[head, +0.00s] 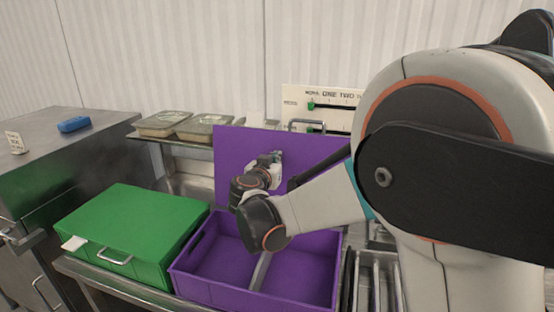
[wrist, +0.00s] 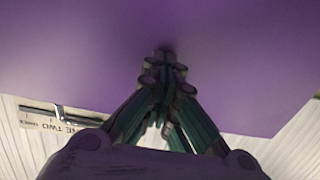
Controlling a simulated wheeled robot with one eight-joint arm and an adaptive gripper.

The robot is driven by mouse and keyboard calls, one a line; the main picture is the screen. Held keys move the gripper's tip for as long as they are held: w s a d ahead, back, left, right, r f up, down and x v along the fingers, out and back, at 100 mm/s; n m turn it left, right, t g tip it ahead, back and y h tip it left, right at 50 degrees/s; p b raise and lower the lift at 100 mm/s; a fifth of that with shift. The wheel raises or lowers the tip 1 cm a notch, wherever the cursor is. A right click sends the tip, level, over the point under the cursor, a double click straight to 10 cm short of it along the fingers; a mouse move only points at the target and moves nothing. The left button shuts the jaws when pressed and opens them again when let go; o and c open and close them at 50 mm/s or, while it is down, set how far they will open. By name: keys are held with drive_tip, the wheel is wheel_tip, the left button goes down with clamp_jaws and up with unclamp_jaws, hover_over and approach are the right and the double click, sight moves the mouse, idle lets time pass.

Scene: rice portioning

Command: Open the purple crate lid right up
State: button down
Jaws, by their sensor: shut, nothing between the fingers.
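The purple crate (head: 195,283) stands open on the counter, with a divider across its inside and no contents that I can see. Its purple lid (head: 232,150) stands up at the back of the crate, about upright. My gripper (head: 277,157) is in front of the lid's inner face, its tips at or very near it. In the wrist view my gripper (wrist: 165,58) is shut and empty, with the tips close to the purple lid (wrist: 70,45). My arm hides the right part of the lid and some of the crate.
A closed green crate (head: 135,225) stands left of the purple one. Metal trays (head: 205,127) sit on a shelf behind. A board with sliders (head: 300,100) stands at the back. A blue item (head: 73,124) lies on the left steel counter (head: 50,160). Racks (head: 375,280) stand at right.

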drive_tip(key=f+v, duration=0.1)
drive_tip(key=v, duration=0.7)
drive_tip(key=shift+f, duration=0.2)
